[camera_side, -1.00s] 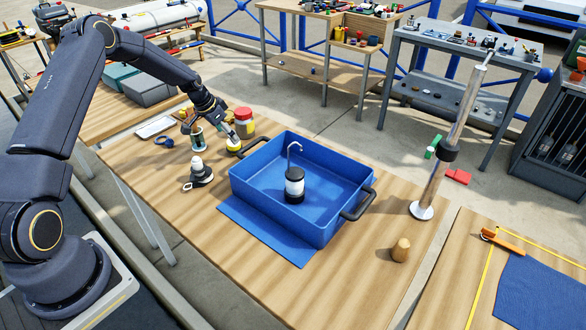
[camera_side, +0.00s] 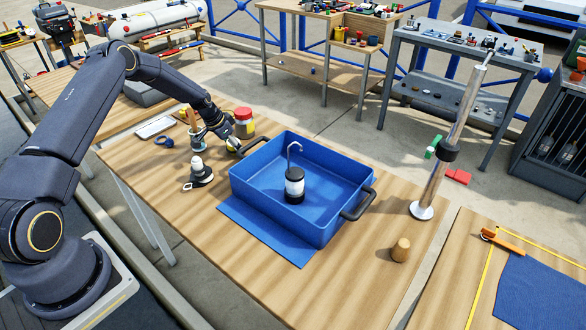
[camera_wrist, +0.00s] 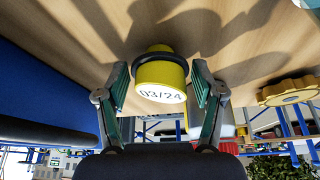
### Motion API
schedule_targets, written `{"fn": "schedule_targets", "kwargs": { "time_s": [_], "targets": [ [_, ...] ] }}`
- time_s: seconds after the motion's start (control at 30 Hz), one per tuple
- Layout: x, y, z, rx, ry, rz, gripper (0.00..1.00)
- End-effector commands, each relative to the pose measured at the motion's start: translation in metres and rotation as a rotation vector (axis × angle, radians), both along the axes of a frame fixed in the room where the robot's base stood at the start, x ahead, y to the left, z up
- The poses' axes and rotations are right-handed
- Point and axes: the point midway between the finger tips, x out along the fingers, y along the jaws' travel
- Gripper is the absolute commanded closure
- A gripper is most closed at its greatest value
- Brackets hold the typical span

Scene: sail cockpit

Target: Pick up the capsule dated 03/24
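The capsule dated 03/24 (camera_wrist: 161,75) is yellow with a dark band and a pale end face bearing the date. In the wrist view it is between the two fingers of my gripper (camera_wrist: 158,88). The fingers stand one on each side of it, with what look like narrow gaps, so I take the gripper as open. In the side view my gripper (camera_side: 228,138) is low over the table, left of the blue bin, and hides most of the capsule (camera_side: 234,147).
A blue bin (camera_side: 338,213) with a hooked black-and-white lantern (camera_side: 294,187) inside stands close to the right. A white-topped black item (camera_side: 200,175) is front left. A yellow knobbed wheel (camera_wrist: 290,90) shows in the wrist view.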

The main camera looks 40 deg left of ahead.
Motion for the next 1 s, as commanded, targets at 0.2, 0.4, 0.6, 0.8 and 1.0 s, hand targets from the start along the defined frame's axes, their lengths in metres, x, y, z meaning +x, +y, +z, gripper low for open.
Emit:
{"fn": "schedule_targets", "kwargs": {
  "time_s": [0.2,0.4,0.6,0.8,1.0],
  "targets": [
    [0.0,0.0,0.0,0.0,0.0,0.0,0.59],
    [0.0,0.0,0.0,0.0,0.0,0.0,0.79],
    [0.0,0.0,0.0,0.0,0.0,0.0,0.79],
    [0.0,0.0,0.01,0.001,-0.001,0.0,0.79],
    [-0.008,-0.002,0.043,0.0,-0.001,0.001,0.79]
  ]
}}
